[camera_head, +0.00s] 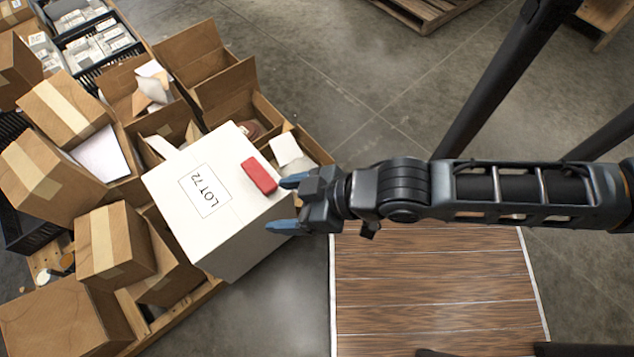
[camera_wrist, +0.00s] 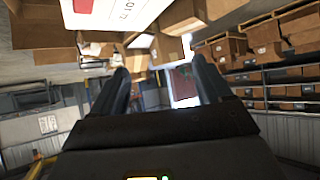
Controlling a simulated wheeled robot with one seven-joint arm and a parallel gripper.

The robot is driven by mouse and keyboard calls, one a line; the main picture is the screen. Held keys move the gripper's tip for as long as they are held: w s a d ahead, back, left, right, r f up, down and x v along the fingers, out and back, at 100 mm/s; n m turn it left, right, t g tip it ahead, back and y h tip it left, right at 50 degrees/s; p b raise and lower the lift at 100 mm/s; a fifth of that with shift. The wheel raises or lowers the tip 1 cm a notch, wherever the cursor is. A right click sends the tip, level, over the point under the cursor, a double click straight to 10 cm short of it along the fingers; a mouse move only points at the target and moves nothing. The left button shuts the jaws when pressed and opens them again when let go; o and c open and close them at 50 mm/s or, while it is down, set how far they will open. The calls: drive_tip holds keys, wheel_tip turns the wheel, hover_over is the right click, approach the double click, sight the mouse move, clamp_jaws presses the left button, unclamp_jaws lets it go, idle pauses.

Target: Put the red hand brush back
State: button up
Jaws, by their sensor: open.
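A small red block-shaped thing (camera_head: 259,175), which I take for the red hand brush, lies on top of the white box marked LOT 72 (camera_head: 215,235), near its right edge. No bristles can be made out. My gripper (camera_head: 289,204) is open and empty at the right side of the white box, its blue fingers pointing left. The upper fingertip appears close to the red thing; whether they touch is unclear. In the wrist view, both fingers (camera_wrist: 160,72) stand apart, and a bit of red (camera_wrist: 83,5) shows on the white box at the top edge.
Open and closed cardboard boxes (camera_head: 115,245) crowd the pallet around the white box. Black crates (camera_head: 88,67) with pale goods stand at the back left. A wood-plank panel (camera_head: 430,285) with white edges lies below my arm.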

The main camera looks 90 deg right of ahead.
drive_tip(key=s+a+r+n+t+y, duration=0.1)
drive_tip(key=s+a+r+t, duration=0.1)
drive_tip(key=r, duration=0.4)
drive_tip(key=s+a+r+n+t, duration=0.1)
drive_tip(key=s+r+t, duration=0.1)
drive_tip(key=r, duration=0.5)
drive_tip(key=shift+s+a+r+y, duration=0.2)
drive_tip(key=shift+s+a+y, duration=0.2)
drive_tip(key=shift+s, duration=0.1)
